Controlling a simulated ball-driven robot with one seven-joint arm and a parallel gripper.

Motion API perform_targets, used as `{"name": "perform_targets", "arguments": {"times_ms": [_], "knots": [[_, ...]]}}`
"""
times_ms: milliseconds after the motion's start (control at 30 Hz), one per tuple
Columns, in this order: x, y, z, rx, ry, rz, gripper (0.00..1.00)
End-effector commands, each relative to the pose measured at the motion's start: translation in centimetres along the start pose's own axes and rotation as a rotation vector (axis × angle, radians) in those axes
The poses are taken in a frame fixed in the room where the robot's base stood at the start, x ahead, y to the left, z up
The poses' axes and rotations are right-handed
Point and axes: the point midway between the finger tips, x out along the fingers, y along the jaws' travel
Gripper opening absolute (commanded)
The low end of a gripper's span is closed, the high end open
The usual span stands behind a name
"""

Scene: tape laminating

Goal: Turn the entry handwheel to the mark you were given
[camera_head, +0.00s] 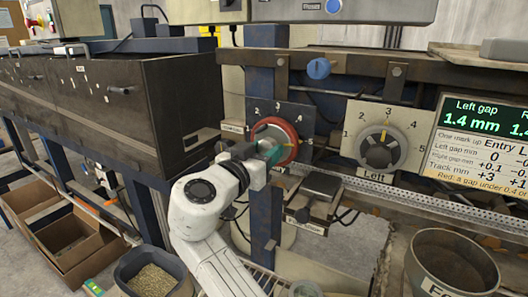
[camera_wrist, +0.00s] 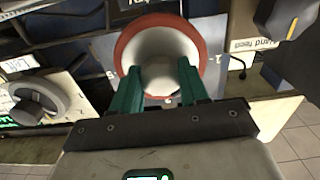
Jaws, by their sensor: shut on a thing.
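The entry handwheel (camera_head: 294,138) has a red rim and stands on a dark dial plate (camera_head: 303,113) with numbers 2, 3 and 4 readable. In the wrist view the fingers of my gripper (camera_wrist: 159,82) stand on both sides of the pale hub of the handwheel (camera_wrist: 163,50). The fingers and wrist hide the wheel's lower left and part of its label.
The dark "Left" knob (camera_head: 380,150) is to the right, its yellow pointer near 3. A screen (camera_head: 483,140) reads left gap 1.4 mm, with a small table below. A small dark platform (camera_head: 321,186) is below the wheel. A black cabinet (camera_head: 130,105) stands left of my arm.

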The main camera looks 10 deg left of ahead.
Motion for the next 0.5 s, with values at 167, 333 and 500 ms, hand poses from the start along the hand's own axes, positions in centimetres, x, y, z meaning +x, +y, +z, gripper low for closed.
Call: {"name": "perform_targets", "arguments": {"times_ms": [167,333,500], "knots": [[-0.04,-0.02,0.09,-0.072,0.000,-0.001,0.14],[-0.04,0.00,0.10,-0.196,0.000,-0.001,0.14],[-0.05,0.02,0.03,-0.353,0.000,-0.001,0.14]]}}
